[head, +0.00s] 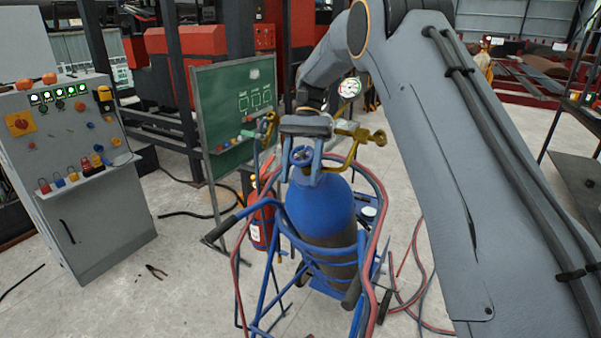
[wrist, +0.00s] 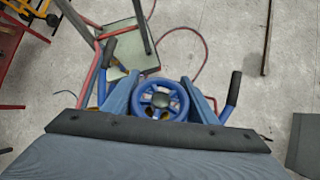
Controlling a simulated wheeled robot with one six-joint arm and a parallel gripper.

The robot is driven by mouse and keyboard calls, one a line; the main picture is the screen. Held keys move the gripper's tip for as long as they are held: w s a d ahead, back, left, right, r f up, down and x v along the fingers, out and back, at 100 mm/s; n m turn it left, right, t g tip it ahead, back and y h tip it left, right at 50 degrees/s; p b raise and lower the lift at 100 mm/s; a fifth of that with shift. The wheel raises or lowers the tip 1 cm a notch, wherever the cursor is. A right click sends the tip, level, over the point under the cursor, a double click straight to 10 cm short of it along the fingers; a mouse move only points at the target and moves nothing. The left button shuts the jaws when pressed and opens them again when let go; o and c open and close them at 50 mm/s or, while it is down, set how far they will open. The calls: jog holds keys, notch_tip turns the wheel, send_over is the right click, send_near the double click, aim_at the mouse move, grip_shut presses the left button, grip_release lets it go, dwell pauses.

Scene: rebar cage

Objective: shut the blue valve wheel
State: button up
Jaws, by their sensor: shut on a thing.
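The blue valve wheel (head: 302,154) sits on top of a blue gas cylinder (head: 320,208) that stands in a blue cart. In the wrist view the wheel (wrist: 160,100) is round and spoked with a dark hub, and it lies between the two fingers. My gripper (head: 302,172) comes down from above over the valve. Its two blue-grey fingers are shut on the wheel, one on each side, as the wrist view (wrist: 160,102) also shows. The lower part of the valve is partly hidden by the fingers.
A brass regulator (head: 360,134) with a gauge (head: 349,88) is beside my gripper. Red and blue hoses (head: 378,225) loop around the cart's blue handles (head: 228,224). A red extinguisher (head: 260,222), a green board (head: 235,112) and a grey control cabinet (head: 90,190) stand to the left.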

aim_at(303, 148)
jog(key=o, duration=1.1)
jog(key=shift+c, duration=0.2)
jog(key=b+v, duration=0.2)
jog(key=v, duration=0.4)
jog(key=shift+w+r+b, duration=0.1)
jog(key=shift+w+b, duration=0.1)
jog(key=shift+b, duration=0.15)
jog(key=shift+w+d+r, duration=0.15)
jog(key=shift+w+r, duration=0.15)
jog(key=shift+r, duration=0.3)
jog(key=shift+r, duration=0.1)
